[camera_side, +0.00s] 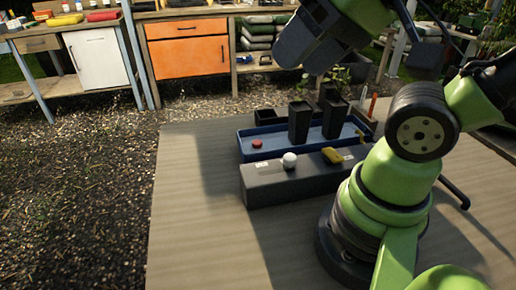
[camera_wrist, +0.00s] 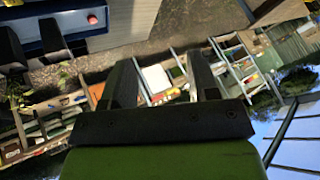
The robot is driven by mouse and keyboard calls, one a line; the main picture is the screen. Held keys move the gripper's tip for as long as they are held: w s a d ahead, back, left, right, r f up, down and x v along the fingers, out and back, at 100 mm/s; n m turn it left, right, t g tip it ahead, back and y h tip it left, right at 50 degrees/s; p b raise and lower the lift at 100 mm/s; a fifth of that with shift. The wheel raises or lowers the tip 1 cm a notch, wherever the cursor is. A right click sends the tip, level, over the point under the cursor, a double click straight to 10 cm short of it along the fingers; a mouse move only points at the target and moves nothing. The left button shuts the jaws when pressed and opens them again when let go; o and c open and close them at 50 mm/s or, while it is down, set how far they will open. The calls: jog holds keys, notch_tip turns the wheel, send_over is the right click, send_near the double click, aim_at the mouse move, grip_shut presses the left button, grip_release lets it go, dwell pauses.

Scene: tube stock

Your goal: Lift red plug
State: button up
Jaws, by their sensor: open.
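The red plug (camera_side: 257,143) is a small round red piece at the left part of the blue tray (camera_side: 245,152), close to the grey block (camera_side: 262,190) in front. The plug also shows in the wrist view (camera_wrist: 92,19) at the upper left. My gripper (camera_wrist: 161,61) is open and empty, its two dark fingers wide apart. In the side view, my dark wrist end is high above and behind the tray, well apart from the plug; the fingertips cannot be made out there.
A white ball (camera_side: 289,160) and a yellow piece (camera_side: 332,155) are on the grey block. Tall black bins (camera_side: 299,122) stand in the tray, right of the plug. The wooden table (camera_side: 190,230) is clear at the left and front. Workbenches stand behind.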

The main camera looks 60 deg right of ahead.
jog(key=shift+c, duration=0.5)
jog(key=shift+c, duration=0.9)
